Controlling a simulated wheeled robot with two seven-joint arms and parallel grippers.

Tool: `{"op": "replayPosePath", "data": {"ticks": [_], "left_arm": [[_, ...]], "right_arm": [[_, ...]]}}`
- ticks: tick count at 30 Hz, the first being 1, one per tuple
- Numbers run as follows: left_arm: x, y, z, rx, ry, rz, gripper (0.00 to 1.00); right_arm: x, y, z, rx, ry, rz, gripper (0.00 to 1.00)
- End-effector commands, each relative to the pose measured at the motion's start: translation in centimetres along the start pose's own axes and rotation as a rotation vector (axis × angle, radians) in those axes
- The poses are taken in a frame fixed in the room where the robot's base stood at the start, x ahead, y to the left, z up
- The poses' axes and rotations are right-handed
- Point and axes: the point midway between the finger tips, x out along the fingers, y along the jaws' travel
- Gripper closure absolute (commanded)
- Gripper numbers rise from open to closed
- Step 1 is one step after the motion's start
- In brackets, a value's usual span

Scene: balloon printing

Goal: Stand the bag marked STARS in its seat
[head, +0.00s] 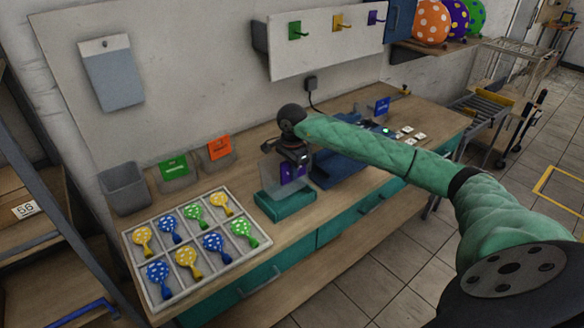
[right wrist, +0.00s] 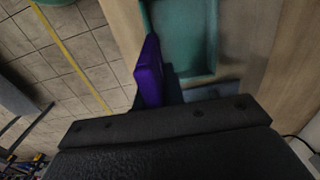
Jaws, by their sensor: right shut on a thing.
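A clear bag (head: 272,177) with a purple label (head: 293,172) hangs upright below my right gripper (head: 293,153), which is shut on it. The lettering on the label is too small to read. In the right wrist view the purple label (right wrist: 148,75) shows edge-on in front of the gripper body. A teal tray-like seat (head: 285,204) lies on the bench just below the bag; it also shows in the right wrist view (right wrist: 212,40). I cannot tell whether the bag touches it. My left gripper is not in view.
Bags with a green label (head: 174,167) and an orange label (head: 219,147) stand by the wall beside a grey bin (head: 124,188). A divided tray (head: 165,303) of several balloons lies at the front left. A blue machine (head: 335,168) stands right of the seat.

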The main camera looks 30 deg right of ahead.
Motion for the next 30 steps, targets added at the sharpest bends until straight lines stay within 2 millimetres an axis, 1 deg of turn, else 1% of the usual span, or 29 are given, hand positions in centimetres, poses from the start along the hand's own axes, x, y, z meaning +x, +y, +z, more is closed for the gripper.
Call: {"op": "replayPosePath", "data": {"ticks": [1, 11, 21, 24, 26, 30], "left_arm": [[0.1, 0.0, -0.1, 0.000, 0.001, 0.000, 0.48], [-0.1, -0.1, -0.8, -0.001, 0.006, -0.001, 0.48], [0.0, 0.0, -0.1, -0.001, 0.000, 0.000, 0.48], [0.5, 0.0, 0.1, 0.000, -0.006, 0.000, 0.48], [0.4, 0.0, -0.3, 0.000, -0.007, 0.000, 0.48], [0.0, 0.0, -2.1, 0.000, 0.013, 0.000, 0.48]], "right_arm": [[0.5, 0.0, 0.0, 0.001, 0.000, 0.001, 1.00], [2.8, 0.0, 0.0, 0.001, 0.000, 0.001, 1.00], [5.2, 0.1, 0.0, 0.000, 0.000, 0.002, 1.00], [5.6, 0.0, -0.1, 0.000, 0.001, 0.000, 1.00], [5.8, 0.0, 0.0, 0.000, 0.001, 0.000, 1.00], [6.1, 0.0, 0.0, 0.000, 0.000, 0.000, 1.00]]}}
